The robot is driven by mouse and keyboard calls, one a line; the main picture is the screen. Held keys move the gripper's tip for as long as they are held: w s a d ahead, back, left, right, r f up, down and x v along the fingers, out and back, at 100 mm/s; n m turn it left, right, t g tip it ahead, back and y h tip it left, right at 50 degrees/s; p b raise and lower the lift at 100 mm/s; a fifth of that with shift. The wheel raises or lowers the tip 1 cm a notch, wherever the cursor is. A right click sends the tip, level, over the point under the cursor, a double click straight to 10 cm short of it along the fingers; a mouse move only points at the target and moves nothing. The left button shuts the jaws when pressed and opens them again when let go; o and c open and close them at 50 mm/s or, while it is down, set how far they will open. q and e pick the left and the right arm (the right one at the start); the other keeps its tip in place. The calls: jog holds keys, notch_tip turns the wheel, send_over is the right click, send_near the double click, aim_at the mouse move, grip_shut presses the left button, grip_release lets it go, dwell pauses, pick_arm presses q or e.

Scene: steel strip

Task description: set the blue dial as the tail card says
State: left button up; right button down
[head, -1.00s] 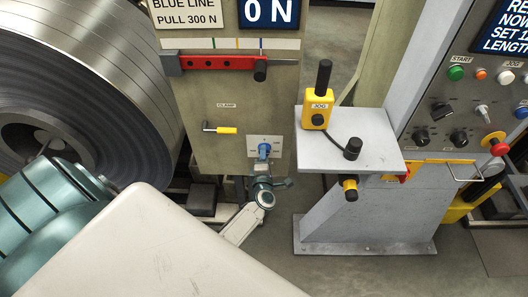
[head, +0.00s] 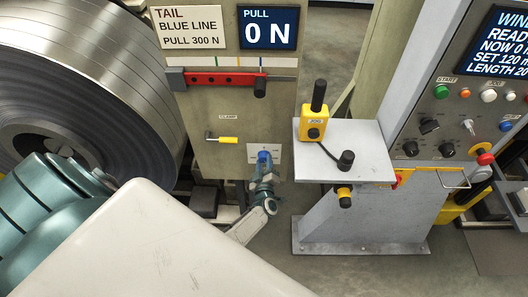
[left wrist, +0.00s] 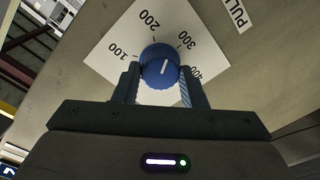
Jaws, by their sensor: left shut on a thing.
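The blue dial (head: 264,156) sits on a white plate low on the beige post. In the left wrist view the dial (left wrist: 158,62) has a white mark pointing between 200 and 300 on its printed scale. My left gripper (head: 264,170) is shut on the dial. In the left wrist view its fingers (left wrist: 160,76) flank the dial on both sides. The tail card (head: 188,28) reads "TAIL, BLUE LINE, PULL 300 N". The pull display (head: 269,27) reads 0 N. My right gripper is not in view.
Above the dial are a yellow-handled clamp lever (head: 228,140) and a red bar (head: 218,79) with a black knob below the blue line. A steel coil (head: 120,70) stands left. A grey shelf (head: 362,165) carries a yellow jog box (head: 314,125); the control panel (head: 460,115) is at right.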

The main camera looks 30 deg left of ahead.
pick_arm(q)
jog(key=m+p, duration=0.1)
jog(key=m, duration=0.2)
jog(key=shift+m+p, duration=0.35)
jog(key=shift+m, duration=0.95)
jog(key=shift+f, duration=0.1)
jog(key=o, duration=1)
jog(key=b+v, duration=0.1)
jog(key=v, duration=1)
jog(key=shift+w, duration=0.1)
